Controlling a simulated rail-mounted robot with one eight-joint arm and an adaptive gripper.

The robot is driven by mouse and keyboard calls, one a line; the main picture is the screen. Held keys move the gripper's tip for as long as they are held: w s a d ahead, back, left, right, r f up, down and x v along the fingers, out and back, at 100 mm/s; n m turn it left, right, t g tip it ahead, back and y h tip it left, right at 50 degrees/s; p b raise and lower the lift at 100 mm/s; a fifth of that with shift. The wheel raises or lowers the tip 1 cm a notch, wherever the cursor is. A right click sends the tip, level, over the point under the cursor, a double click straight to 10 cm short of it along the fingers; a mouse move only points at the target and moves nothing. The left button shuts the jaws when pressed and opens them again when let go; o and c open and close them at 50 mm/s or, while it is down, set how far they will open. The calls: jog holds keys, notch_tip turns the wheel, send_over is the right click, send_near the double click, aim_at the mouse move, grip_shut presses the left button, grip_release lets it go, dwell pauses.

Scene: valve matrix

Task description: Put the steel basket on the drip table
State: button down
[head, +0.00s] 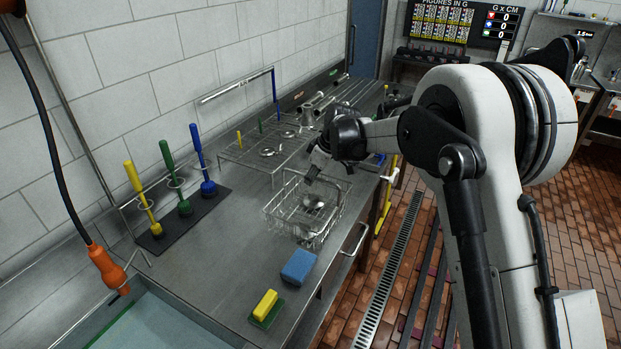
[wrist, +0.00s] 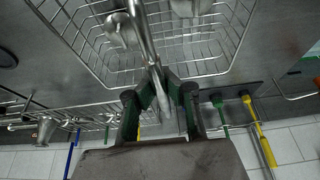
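The steel basket (head: 306,213) is an open wire basket with a tall bail handle, at the middle of the steel counter in the head view. Metal fittings (head: 313,202) lie in it. My gripper (head: 318,172) is over the basket from above. In the wrist view, the fingers of my gripper (wrist: 159,76) close in on both sides of the handle (wrist: 145,35) and appear to pinch it. The basket wires (wrist: 200,50) fill the upper part of that view. I cannot tell whether the basket touches the counter. I cannot tell for sure which surface is the drip table.
A low wire rack (head: 250,155) stands behind the basket, with a ribbed steel surface (head: 355,92) farther back. Yellow, green and blue brushes (head: 176,180) stand at the left. A blue sponge (head: 298,266) and a yellow sponge (head: 265,305) lie in front. The counter left of the basket is clear.

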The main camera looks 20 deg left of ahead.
jog(key=shift+f, duration=0.25)
jog(key=c, duration=1.9)
grip_release()
jog(key=shift+r, duration=0.15)
jog(key=shift+r, duration=0.2)
jog(key=b+v, duration=0.2)
jog(key=v, duration=1)
